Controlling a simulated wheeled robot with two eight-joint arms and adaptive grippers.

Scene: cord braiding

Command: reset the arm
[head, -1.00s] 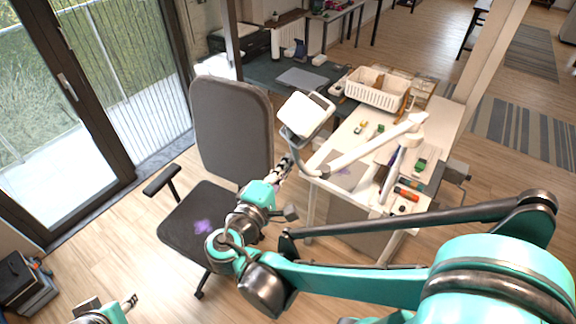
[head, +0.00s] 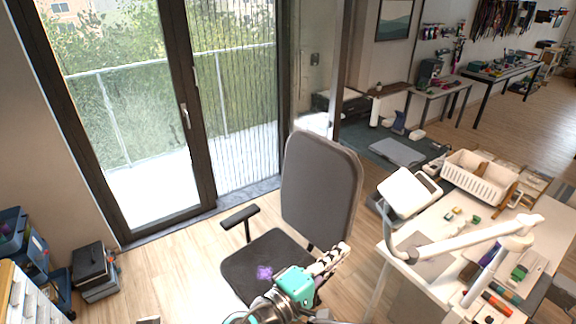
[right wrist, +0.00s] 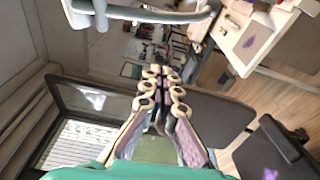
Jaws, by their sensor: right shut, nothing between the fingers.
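My right gripper (head: 338,254) shows in the head view at the bottom, beside the right edge of the dark office chair (head: 322,188). Its teal wrist is below it and the rest of that arm is mostly out of the frame. In the right wrist view my right gripper (right wrist: 163,84) has its pale, ringed fingers drawn together with nothing between them. My left gripper is not clearly in view. Only a small sliver of a part shows at the bottom edge of the head view.
The white worktable (head: 439,213) stands right of the chair, with a white lamp (head: 409,192) and a white basket (head: 479,177). Floor between boxes and chair is clear.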

